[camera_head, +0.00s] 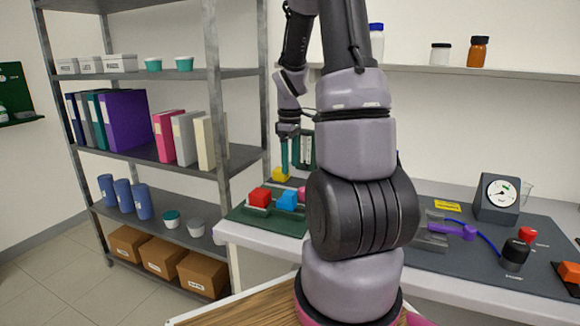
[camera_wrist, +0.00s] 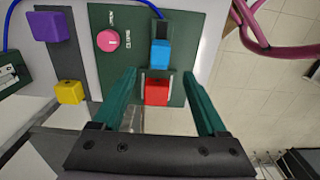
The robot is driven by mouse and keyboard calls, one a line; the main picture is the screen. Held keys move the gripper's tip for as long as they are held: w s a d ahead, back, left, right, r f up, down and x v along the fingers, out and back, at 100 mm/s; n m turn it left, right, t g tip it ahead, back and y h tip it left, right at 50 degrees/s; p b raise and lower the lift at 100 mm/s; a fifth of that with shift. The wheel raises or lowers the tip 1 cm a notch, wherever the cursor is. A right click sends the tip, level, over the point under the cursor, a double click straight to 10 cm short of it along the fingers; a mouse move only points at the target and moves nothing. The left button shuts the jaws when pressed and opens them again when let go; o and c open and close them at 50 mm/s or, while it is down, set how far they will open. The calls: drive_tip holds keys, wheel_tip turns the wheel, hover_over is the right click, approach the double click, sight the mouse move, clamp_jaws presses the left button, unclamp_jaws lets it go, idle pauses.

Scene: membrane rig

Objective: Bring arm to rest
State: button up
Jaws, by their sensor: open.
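My gripper (camera_wrist: 159,75) is open and empty, with a green finger on each side of the wrist view. In that view the red block (camera_wrist: 157,93) shows between the fingers, with the blue block (camera_wrist: 160,54) just beyond it. I cannot tell the depth gap to them from that view. In the head view my gripper (camera_head: 290,152) is raised over the back of the green panel (camera_head: 270,220), fingers pointing down. My arm reaches up and over from the centre of that view and hides part of the bench.
A gauge (camera_head: 498,196) and black-and-red parts stand on the right. A loaded shelf rack (camera_head: 222,130) stands left of the bench.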

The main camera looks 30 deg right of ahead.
idle(0.3)
drive_tip(key=s+a+r+m+t, duration=0.2)
drive_tip(key=s+a+r+m, duration=0.15)
drive_tip(key=r, duration=0.35)
drive_tip(key=s+a+r+m+t, duration=0.1)
drive_tip(key=s+a+r+m, duration=0.1)
drive_tip(key=a+r, duration=0.4)
drive_tip(key=s+a+r+m+t+y, duration=0.2)
drive_tip(key=s+a+r+m+t, duration=0.2)
drive_tip(key=s+r, duration=0.5)
drive_tip(key=shift+s+a+r+m, duration=0.25)
drive_tip(key=shift+s+a+m, duration=0.8)
drive_tip(key=shift+m, duration=0.1)
